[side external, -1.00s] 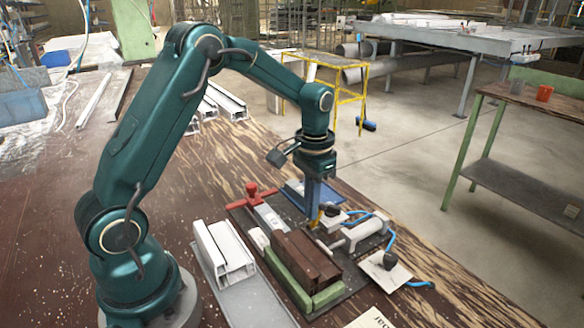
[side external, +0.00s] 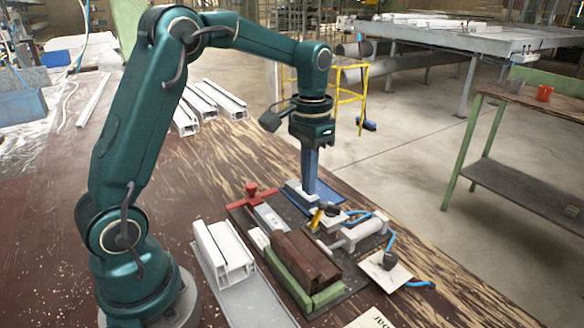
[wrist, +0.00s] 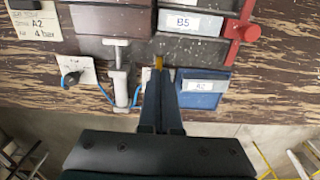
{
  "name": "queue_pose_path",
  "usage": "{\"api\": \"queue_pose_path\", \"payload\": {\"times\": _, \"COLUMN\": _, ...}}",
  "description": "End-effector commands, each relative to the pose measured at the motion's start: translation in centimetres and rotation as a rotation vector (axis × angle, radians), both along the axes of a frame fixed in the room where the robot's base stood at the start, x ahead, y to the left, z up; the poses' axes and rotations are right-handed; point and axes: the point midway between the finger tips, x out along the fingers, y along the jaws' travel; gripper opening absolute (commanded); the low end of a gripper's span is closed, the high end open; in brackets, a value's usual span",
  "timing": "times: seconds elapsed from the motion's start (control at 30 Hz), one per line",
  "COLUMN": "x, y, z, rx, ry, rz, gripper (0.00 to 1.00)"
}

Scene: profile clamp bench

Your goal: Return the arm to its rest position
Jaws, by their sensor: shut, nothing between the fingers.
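My gripper (side external: 309,188) points down above the far side of the clamp fixture, its blue-grey fingers together with nothing between them. In the wrist view its shut fingers (wrist: 161,82) extend up from the bottom centre, over the bench edge. The fixture holds a dark brown profile (side external: 306,257) beside a green block (side external: 288,280). A small yellow lever (side external: 316,219) stands just below the fingertips, apart from them in the side view; its tip (wrist: 158,63) shows just beyond the fingers in the wrist view.
A red handle (side external: 252,194), a clamp cylinder (side external: 358,234) with blue hose and a white plate (side external: 385,272) surround the fixture. White profiles (side external: 224,252) lie at its left, others (side external: 208,104) behind. A blue bin (wrist: 203,92) sits near the bench edge. Air above is clear.

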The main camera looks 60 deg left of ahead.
Motion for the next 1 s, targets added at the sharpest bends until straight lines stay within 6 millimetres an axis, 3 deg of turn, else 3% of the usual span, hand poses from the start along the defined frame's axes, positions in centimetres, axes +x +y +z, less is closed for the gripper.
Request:
{"api": "queue_pose_path", "payload": {"times": 0.43, "x": -0.1, "y": -0.1, "z": 0.7, "rx": 0.0, "ry": -0.002, "rz": -0.003, "gripper": 0.0}}
{"api": "queue_pose_path", "payload": {"times": 0.6, "x": -0.1, "y": -0.8, "z": 3.2, "rx": 0.016, "ry": -0.076, "rz": -0.026, "gripper": 0.0}}
{"api": "queue_pose_path", "payload": {"times": 0.8, "x": -3.1, "y": -3.0, "z": 7.2, "rx": 0.034, "ry": -0.198, "rz": -0.067, "gripper": 0.0}}
{"api": "queue_pose_path", "payload": {"times": 1.0, "x": -7.3, "y": -4.8, "z": 9.1, "rx": 0.04, "ry": -0.317, "rz": -0.082, "gripper": 0.0}}
